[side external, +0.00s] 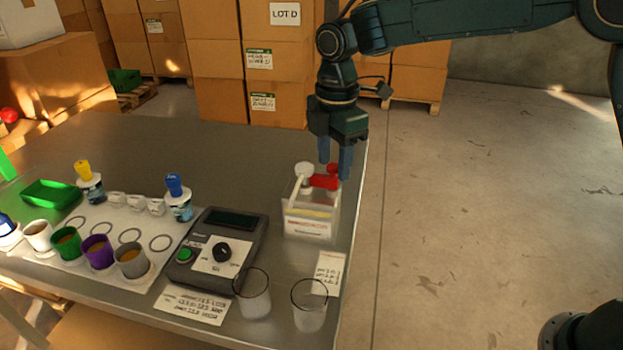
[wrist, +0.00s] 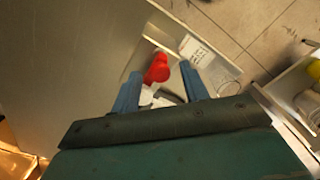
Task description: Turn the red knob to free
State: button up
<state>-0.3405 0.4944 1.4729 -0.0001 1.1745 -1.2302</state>
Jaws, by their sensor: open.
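In the wrist view the red knob (wrist: 156,68) shows between and beyond the two fingertips of my gripper (wrist: 160,76). Any marking for free on the box is too small to read.
A grey device (side external: 220,250) with a black dial and green button stands left of the box. Two glasses (side external: 310,305) and a paper label (side external: 329,272) are in front. Cups and bottles stand on a white mat (side external: 138,262). Cartons (side external: 228,60) are behind the table.

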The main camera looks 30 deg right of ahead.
jog(key=shift+c, duration=0.5)
grip_shut()
jog(key=shift+m, duration=0.4)
jog(key=m, duration=0.8)
jog(key=shift+r+m, duration=0.1)
jog(key=shift+m, duration=0.2)
jog(key=m, duration=0.4)
jog(key=shift+m, duration=2.3)
